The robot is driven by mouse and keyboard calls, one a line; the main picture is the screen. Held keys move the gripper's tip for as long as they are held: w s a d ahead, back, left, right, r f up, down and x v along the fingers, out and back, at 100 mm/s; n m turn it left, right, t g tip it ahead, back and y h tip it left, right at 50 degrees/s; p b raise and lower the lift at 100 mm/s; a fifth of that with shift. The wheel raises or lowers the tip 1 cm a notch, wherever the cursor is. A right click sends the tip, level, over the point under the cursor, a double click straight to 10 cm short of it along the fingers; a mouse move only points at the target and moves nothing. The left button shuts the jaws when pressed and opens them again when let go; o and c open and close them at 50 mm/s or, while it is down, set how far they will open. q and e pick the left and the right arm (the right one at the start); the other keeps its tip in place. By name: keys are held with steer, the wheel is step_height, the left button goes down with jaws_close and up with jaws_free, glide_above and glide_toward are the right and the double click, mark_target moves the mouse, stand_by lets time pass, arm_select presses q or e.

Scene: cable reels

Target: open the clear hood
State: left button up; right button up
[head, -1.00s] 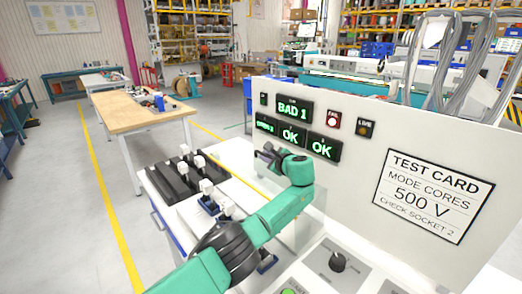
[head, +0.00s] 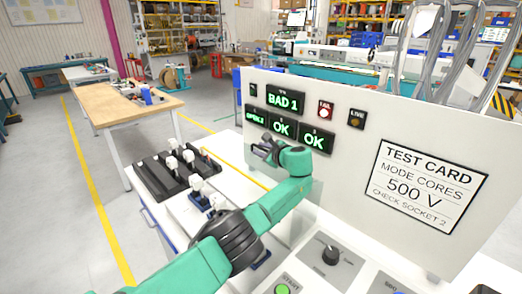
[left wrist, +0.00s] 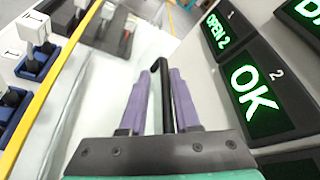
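The clear hood (head: 293,228) is a see-through cover, hard to make out in front of the grey-white test panel; its outline is mostly lost against the white bench. My left gripper (head: 266,150) is beside the panel, just below the lit OK displays. In the left wrist view its two purple fingers (left wrist: 161,80) stand close on either side of a thin black bar (left wrist: 166,100), which looks like the hood's handle; the gripper appears shut on it. How far the hood is raised is not clear. My right gripper is not in view.
A yellow strip (head: 235,167) runs along the bench beside the black sockets (head: 160,175) with white plugs. The displays (head: 283,129) and test card (head: 428,190) are on the panel close to my left arm. A knob (head: 331,254) and green start button (head: 283,289) are at the front.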

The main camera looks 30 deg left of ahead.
arm_select(q)
steer(key=shift+d, duration=0.1)
steer(key=shift+p+v, duration=0.3)
steer(key=shift+v, duration=0.45)
steer(key=b+v, duration=0.2)
steer(key=v, duration=1)
steer(key=shift+s+d+b, duration=0.15)
steer(key=shift+d+b, duration=0.15)
steer(key=shift+b, duration=0.05)
steer(key=shift+s+d+r, duration=0.1)
steer(key=shift+s+r, duration=0.05)
steer(key=shift+r, duration=0.05)
steer(key=shift+f, duration=0.1)
